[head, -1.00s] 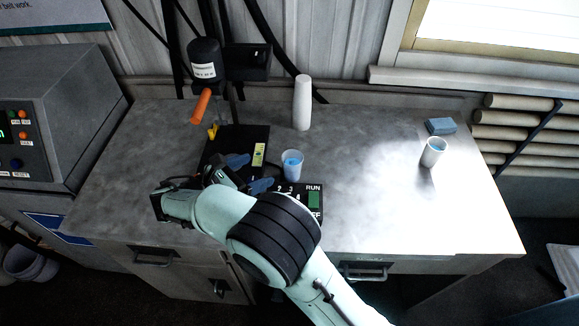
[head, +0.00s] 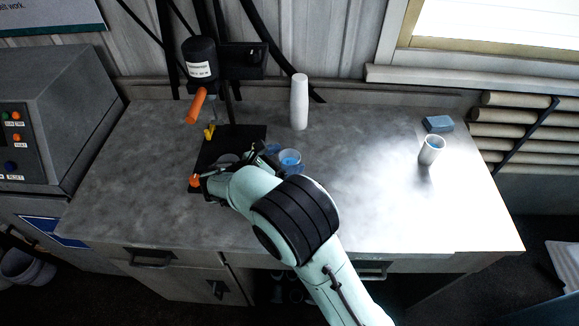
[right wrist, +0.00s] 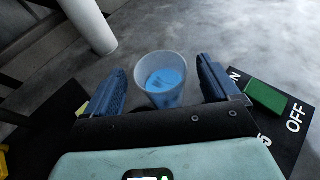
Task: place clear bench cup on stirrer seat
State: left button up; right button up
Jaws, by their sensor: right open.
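A translucent cup with blue contents (head: 289,158) stands on the bench just right of the disperser base; it also shows in the right wrist view (right wrist: 163,85). My right gripper (head: 284,160) is open, its blue fingers on either side of this cup, with a visible gap to each in the right wrist view. The disperser's dark base plate (head: 245,135) lies below the motor head (head: 199,65); my right arm hides its front part, and I cannot make out the stirrer seat clearly. My left gripper is out of view.
A tall white cup stack or cylinder (head: 299,103) stands behind the near cup. A control block with ON and OFF labels (right wrist: 283,115) lies beside the gripper. A blue block (head: 438,124) sits at the back right. The bench middle right is clear.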

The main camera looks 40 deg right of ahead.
jog(key=shift+r, duration=0.1)
jog(key=c, duration=1.6)
